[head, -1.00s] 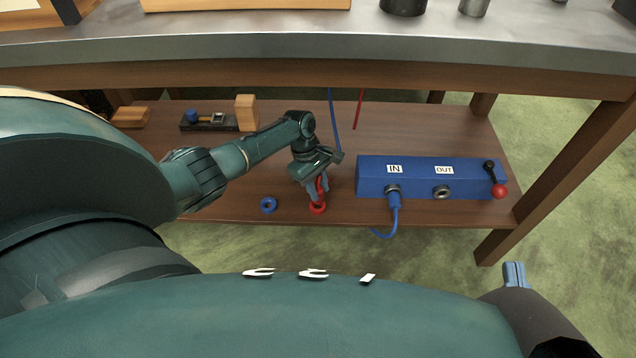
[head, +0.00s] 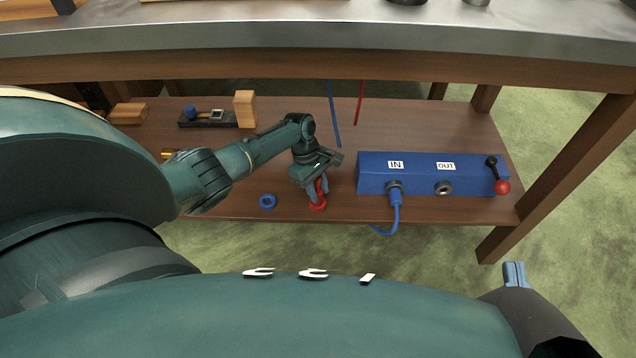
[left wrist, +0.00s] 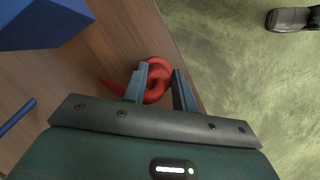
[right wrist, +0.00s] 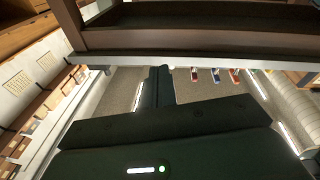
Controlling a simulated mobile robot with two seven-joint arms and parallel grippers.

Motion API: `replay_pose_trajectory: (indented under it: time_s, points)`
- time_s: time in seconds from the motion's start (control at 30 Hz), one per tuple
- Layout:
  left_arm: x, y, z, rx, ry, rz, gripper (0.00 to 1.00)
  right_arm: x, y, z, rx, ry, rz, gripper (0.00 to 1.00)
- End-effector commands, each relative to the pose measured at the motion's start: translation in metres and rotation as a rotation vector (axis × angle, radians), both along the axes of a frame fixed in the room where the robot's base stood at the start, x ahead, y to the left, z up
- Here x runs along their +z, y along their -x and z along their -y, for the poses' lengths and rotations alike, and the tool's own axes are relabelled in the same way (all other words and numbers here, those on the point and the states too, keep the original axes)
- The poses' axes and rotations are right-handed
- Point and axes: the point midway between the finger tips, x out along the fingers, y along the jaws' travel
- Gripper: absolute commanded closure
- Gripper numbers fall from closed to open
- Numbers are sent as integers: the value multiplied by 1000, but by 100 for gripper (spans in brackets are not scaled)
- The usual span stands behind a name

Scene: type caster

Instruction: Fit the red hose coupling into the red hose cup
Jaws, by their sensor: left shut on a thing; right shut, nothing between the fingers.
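My left gripper (head: 318,194) is shut on the red hose coupling (head: 322,186), just above the front edge of the lower shelf. The red hose cup (head: 318,207) is a ring on the shelf directly below the coupling. In the left wrist view the coupling (left wrist: 153,92) lies between the fingers (left wrist: 160,82), over the cup (left wrist: 159,64); a red hose piece trails left. The fingers partly hide the coupling's lower end, so I cannot tell how deep it sits in the cup. My right gripper (head: 514,274) is shut and empty, low at the right, away from the shelf.
A blue cup ring (head: 268,201) lies left of the red cup. A blue box (head: 426,175) marked IN and OUT stands to the right, a blue hose (head: 396,208) plugged into IN. The workbench top (head: 330,40) overhangs the shelf. Red and blue hoses hang behind.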

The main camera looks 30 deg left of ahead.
Motion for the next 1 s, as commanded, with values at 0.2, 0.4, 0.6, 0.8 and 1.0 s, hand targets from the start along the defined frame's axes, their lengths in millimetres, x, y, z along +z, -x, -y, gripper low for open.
replay_pose_trajectory:
  time_s: [0.2,0.4,0.6,0.8,1.0]
  points:
    - [-2,0,0,-1,0,1,65,-2,0,0,0,0,0,100]
    - [-2,0,0,-1,0,0,49,-2,0,0,0,0,0,100]
    - [-3,0,0,-1,0,0,47,-2,0,0,0,0,0,100]
    - [8,-1,-3,0,-1,0,47,7,-1,0,0,-1,2,100]
    - [50,-3,-15,-1,-2,2,47,6,0,7,-38,44,-75,100]
